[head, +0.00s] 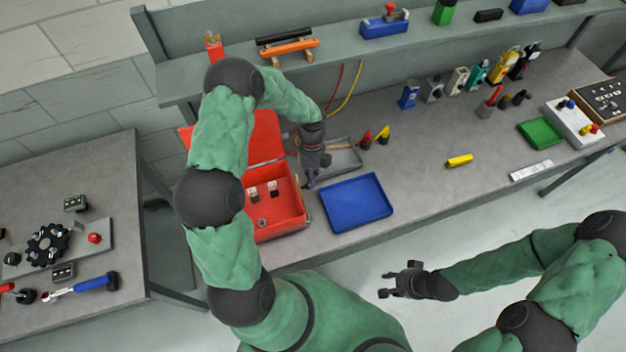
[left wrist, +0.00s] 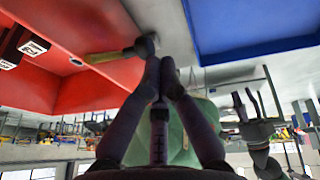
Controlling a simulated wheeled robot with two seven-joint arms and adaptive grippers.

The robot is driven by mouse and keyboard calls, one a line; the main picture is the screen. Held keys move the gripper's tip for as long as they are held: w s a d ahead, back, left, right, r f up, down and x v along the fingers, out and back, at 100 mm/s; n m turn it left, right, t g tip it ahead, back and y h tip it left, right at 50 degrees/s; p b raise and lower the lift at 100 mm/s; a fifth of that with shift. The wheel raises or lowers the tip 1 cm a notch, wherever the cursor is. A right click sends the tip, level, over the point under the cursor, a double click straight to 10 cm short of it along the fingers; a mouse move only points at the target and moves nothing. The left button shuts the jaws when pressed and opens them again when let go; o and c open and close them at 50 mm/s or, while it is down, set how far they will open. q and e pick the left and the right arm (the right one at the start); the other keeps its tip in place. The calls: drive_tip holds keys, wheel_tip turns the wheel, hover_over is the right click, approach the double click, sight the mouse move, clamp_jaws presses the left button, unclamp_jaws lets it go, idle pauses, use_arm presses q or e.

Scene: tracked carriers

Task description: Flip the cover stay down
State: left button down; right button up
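The red case (head: 303,218) stands on the bench with its lid (head: 262,135) raised at the back. In the left wrist view, an olive-yellow bar that looks like the cover stay (left wrist: 112,56) lies along the case's red edge, with a grey rounded end near my fingertips. My right gripper (head: 384,285) is open and empty, off the bench's front edge.
A blue tray (head: 357,203) lies close to the right of my left gripper, and a grey tray (head: 346,157) lies behind it. Red and yellow pointed pieces (head: 383,135) stand nearby. The bench middle around the yellow cylinder (head: 459,160) is mostly clear.

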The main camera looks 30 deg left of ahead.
use_arm(q)
drive_tip(key=shift+g+h, duration=0.5)
drive_tip(key=a+f+b, duration=0.1)
drive_tip(key=w+f+b, duration=0.1)
drive_tip(key=f, duration=0.1)
drive_tip(key=w+a+f+b, duration=0.1)
drive_tip(key=b, duration=0.1)
drive_tip(key=shift+w+a+f, duration=0.15)
drive_tip(key=shift+a+f, duration=0.05)
drive_tip(key=shift+a, duration=0.15)
drive_tip(key=shift+w+a+f+b, duration=0.2)
drive_tip(key=shift+f+b, duration=0.35)
drive_tip(key=shift+b, duration=0.05)
drive_tip(key=shift+w+a+f+b, duration=0.15)
drive_tip(key=shift+a+f+b, duration=0.05)
drive_tip(key=shift+f+b, duration=0.4)
drive_tip(key=v, duration=0.7)
drive_tip(key=shift+w+r, duration=0.15)
drive_tip(key=shift+r, duration=0.05)
